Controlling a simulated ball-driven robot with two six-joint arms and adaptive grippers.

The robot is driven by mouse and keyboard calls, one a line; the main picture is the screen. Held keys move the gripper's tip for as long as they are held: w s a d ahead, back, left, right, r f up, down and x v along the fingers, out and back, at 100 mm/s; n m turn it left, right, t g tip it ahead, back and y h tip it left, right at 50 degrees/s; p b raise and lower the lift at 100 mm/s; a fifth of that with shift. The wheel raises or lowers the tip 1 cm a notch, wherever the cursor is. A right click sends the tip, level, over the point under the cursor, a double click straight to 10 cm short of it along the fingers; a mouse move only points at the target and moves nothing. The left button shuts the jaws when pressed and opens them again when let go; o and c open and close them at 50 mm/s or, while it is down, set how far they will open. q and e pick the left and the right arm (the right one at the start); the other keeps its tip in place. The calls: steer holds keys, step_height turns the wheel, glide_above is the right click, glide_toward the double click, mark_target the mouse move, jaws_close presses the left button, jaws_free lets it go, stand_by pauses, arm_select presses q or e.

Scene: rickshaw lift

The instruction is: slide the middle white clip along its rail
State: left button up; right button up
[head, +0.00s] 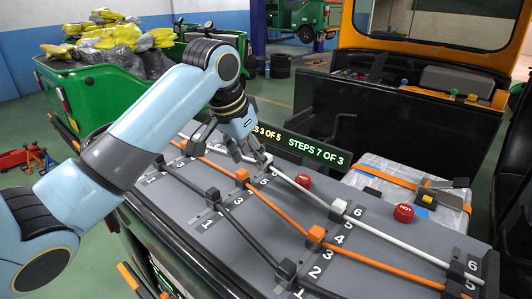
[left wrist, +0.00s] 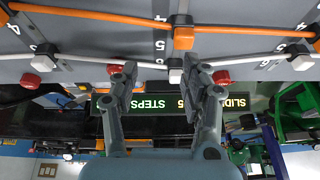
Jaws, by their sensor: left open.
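The middle white clip (head: 265,160) sits on the white rail (head: 295,181), between two other white clips; the one on the right (head: 338,206) is by a number 6. My left gripper (head: 250,150) is open at the middle clip, with its fingers pointing down. In the left wrist view the middle white clip (left wrist: 175,75) lies between the two open fingertips (left wrist: 160,68), closer to the right one. Whether either finger touches it, I cannot tell. My right gripper is in neither view.
An orange rail (head: 274,207) with orange clips (head: 242,175) and a dark rail with black clips (head: 213,195) run alongside on the grey panel. Red HOT buttons (head: 403,213) (head: 303,181) stand near the white rail. A lit display (head: 310,148) stands behind.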

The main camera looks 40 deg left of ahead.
arm_select(q)
glide_toward(266, 156)
steer(key=x, duration=0.9)
steer(key=shift+w+a+p, duration=0.1)
steer(key=shift+p, duration=0.25)
jaws_close()
